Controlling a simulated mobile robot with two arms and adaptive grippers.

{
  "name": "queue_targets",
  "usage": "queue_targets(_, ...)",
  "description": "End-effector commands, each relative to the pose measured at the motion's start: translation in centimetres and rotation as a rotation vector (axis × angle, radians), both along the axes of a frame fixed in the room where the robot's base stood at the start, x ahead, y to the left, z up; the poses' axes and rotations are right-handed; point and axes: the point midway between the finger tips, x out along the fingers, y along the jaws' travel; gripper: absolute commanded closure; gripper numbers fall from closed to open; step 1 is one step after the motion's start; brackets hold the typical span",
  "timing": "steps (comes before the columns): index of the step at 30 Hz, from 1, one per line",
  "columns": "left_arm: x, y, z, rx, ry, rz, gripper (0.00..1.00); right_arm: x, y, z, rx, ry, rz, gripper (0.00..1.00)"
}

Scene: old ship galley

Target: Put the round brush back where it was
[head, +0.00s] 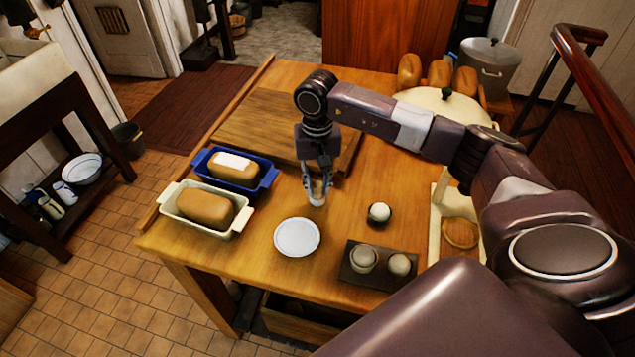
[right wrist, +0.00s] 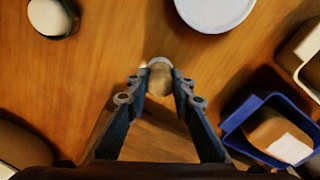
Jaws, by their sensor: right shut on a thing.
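My right gripper (head: 317,178) is shut on a small round tan and pale thing, which I take to be the round brush (head: 317,198). The brush hangs upright from the fingertips over the middle of the wooden table, behind the white plate (head: 297,237). In the right wrist view the brush (right wrist: 160,78) sits between the two fingertips (right wrist: 160,88). The fingers hide part of it, and I cannot tell whether it touches the table. My left gripper is not in view.
A blue loaf dish (head: 268,180) and a cream loaf dish (head: 170,190) stand left. A dark tray (head: 347,279) with two round items is in front. A small white-topped round thing (head: 379,212) stands right of the plate. A large cutting board (head: 255,125) lies behind.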

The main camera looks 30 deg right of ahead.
Motion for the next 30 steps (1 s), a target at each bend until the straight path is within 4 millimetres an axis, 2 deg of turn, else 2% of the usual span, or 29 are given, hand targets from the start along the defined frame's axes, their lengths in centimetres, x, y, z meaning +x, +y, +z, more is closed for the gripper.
queue_targets(13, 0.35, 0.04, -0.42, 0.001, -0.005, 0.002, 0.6, 0.05, 0.0, -0.89, 0.0, -0.002, 0.001, 0.98)
queue_targets(14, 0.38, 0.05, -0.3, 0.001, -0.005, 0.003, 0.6, 0.05, 0.0, -0.76, 0.0, -0.002, 0.001, 0.76)
queue_targets(18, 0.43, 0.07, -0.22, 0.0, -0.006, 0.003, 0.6, 0.03, 0.0, -0.72, 0.0, -0.001, 0.001, 0.61)
queue_targets(30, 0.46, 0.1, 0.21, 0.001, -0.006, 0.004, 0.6, 0.08, -0.01, -0.1, 0.0, -0.002, 0.001, 0.61)
